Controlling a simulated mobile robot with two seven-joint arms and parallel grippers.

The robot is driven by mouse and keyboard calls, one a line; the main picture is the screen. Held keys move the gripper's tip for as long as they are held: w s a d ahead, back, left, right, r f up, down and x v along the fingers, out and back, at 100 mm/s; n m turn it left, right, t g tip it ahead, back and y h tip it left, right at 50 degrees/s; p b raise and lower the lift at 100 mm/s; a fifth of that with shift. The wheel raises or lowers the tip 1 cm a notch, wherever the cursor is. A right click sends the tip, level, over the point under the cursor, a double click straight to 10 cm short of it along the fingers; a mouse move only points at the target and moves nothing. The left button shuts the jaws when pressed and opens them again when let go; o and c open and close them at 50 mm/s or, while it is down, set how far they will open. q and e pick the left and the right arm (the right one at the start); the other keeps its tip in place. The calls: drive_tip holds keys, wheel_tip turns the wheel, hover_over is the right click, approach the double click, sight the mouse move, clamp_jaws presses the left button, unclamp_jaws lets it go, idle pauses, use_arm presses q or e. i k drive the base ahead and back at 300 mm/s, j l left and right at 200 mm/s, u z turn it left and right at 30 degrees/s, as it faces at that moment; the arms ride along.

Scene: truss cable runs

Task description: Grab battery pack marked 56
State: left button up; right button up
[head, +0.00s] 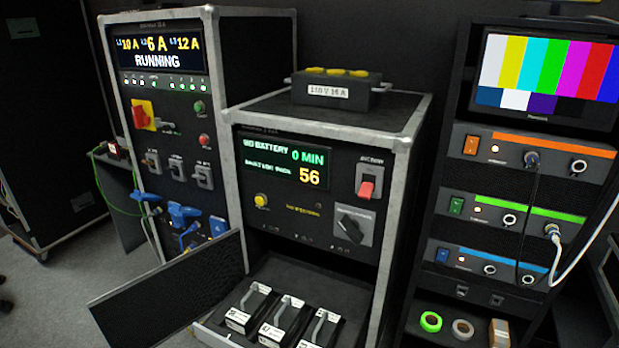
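Three battery packs stand in a row in the open lower compartment of the middle cabinet: a left pack (238,317), a middle pack (273,331) and a right pack (306,344). Each has a grey handle on top and a white label at its front; the label numbers are too small to read. The right pack is partly cut off by the bottom edge. The cabinet's display (285,163) reads "NO BATTERY", "0 MIN" and "56". Neither gripper is in view.
The compartment's dark door (170,290) hangs open to the left of the packs. A black box (335,90) sits on the cabinet (400,140). A power rack (165,60) stands left, an equipment rack (520,205) right. Tape rolls (431,321) lie at lower right.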

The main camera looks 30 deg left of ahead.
sight(242, 316)
drive_tip(key=u, duration=1.1)
